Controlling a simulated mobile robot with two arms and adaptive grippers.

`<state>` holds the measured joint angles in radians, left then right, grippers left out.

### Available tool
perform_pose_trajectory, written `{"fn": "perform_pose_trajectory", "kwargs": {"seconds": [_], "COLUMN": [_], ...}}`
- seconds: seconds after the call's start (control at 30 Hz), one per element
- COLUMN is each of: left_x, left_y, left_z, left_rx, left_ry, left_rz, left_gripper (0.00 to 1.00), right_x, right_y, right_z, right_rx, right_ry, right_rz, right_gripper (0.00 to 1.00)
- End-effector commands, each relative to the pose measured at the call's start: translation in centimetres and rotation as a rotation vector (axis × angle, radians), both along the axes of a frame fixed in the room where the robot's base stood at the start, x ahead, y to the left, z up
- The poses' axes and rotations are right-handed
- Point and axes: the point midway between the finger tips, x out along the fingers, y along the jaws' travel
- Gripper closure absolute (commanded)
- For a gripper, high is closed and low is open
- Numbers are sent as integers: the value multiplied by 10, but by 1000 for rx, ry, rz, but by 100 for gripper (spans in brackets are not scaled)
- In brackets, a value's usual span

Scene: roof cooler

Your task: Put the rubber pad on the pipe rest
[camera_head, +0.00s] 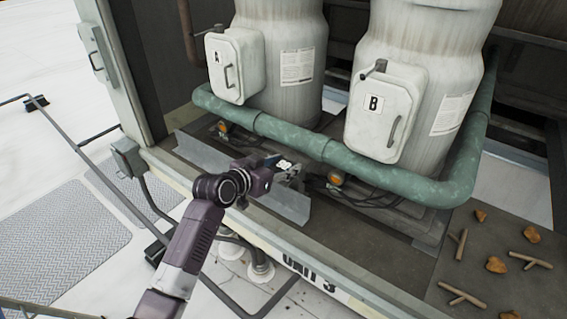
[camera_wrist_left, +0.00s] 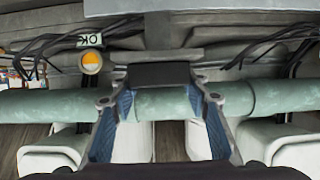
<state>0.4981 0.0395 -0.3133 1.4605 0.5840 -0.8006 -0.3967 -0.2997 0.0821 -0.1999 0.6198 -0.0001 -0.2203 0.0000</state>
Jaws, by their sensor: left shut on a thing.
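My left gripper (camera_head: 288,172) reaches over the metal lip of the unit, close to the green pipe (camera_head: 345,157). In the left wrist view its two blue-lined fingers (camera_wrist_left: 160,92) are closed on a dark flat block, which looks like the rubber pad (camera_wrist_left: 160,74). The pad is held at the fingertips, in front of the green pipe (camera_wrist_left: 158,105) in that view. In the head view the gripper hides the pad. I cannot clearly make out the pipe rest; a grey block (camera_wrist_left: 172,38) lies behind the pad in the wrist view. My right gripper is not in view.
Two white tanks with doors marked A (camera_head: 225,65) and B (camera_head: 385,110) stand behind the pipe. An upright metal strip (camera_head: 283,204) edges the deck. Dark cables and orange-capped fittings (camera_head: 336,178) lie under the pipe. Twigs and leaves (camera_head: 495,264) litter the right side.

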Motion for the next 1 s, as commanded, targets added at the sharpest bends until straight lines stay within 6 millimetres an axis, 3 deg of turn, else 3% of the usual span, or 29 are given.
{"fn": "perform_pose_trajectory", "kwargs": {"seconds": [0.27, 0.3, 0.43, 0.77, 1.0], "left_x": [0, 0, 0, -1, -19], "left_y": [0, 0, 0, 1, 14], "left_z": [-1, -1, -1, 1, 9], "left_rx": [0, 0, 1, 0, 2], "left_ry": [-2, -1, -1, -1, -3], "left_rz": [0, 0, 0, 0, 0], "left_gripper": [83, 53, 40, 40, 40], "right_x": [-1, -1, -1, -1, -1], "right_y": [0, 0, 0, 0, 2], "right_z": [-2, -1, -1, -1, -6], "right_rx": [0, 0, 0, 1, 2], "right_ry": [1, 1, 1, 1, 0], "right_rz": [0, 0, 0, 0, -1], "right_gripper": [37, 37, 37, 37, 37]}}
